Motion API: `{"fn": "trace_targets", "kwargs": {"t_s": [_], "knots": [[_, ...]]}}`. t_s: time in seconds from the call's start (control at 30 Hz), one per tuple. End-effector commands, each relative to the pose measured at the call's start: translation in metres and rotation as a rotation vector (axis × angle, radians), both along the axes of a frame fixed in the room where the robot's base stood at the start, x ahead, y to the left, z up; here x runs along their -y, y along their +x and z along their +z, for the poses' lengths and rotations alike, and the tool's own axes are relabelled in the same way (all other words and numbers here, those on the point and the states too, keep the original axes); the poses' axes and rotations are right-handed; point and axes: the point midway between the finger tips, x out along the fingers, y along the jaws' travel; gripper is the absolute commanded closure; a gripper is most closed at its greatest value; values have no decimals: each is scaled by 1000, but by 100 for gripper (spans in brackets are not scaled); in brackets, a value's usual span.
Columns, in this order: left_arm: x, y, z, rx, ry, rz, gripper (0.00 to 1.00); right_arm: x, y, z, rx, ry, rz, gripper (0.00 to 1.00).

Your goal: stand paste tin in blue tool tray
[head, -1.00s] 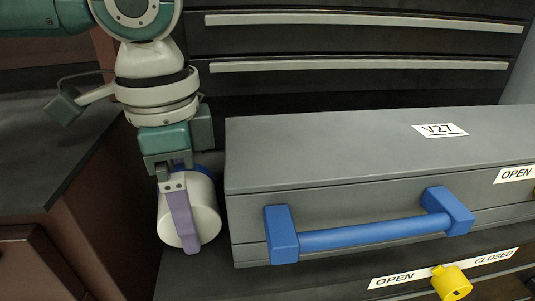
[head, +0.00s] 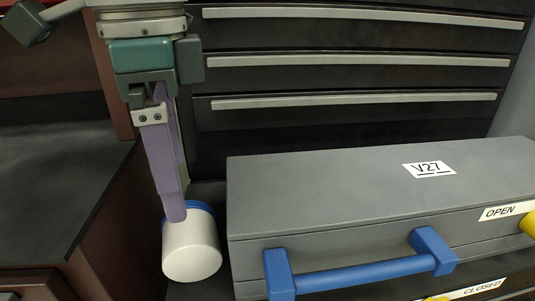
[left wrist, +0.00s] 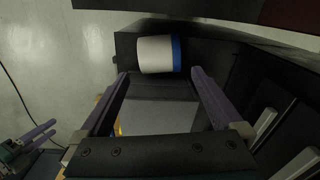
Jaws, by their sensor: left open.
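The paste tin (head: 191,250) is a white cylinder with a blue band at one end. It appears to lie on its side on the dark surface left of the grey case, white end toward me. My left gripper (head: 173,213) points down over its blue end, open. In the left wrist view, the tin (left wrist: 155,54) shows side-on just beyond the two spread purple fingertips (left wrist: 160,73), not gripped. My right gripper (left wrist: 38,136) shows small at lower left there; its opening is unclear. I make out no blue tool tray.
A grey case (head: 330,190) marked V27, with a blue handle (head: 360,275), stands close right of the tin. Dark drawers (head: 350,85) with pale pulls rise behind. A brown cabinet with a dark top (head: 60,180) is at left. A yellow knob (head: 528,224) is at right.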

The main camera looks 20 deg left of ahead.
Motion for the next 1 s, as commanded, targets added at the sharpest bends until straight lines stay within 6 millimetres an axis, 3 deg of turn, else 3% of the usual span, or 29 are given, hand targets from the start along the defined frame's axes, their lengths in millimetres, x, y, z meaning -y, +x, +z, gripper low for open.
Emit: {"fn": "trace_targets", "kwargs": {"t_s": [0.1, 0.2, 0.37, 0.6, 0.83, 1.0], "knots": [[0, 1, 11, 0, -3, -2, 0, 0, 0, 10, 1, 0, 0, 48], [1, 2, 17, -3, -8, -4, 0, 1, -2, 32, 1, 1, 0, 48], [1, -3, 10, -5, -6, 0, 0, 9, -10, 56, 1, -1, 0, 48], [-2, -3, -31, -4, 0, 2, 0, 11, -12, 45, 1, -2, 1, 48], [-2, -1, -53, -1, 0, 0, 0, 10, -12, 40, 0, -3, 2, 48], [0, 2, -81, -3, 0, 1, 0, 10, -12, 30, 1, -4, 2, 48]]}}
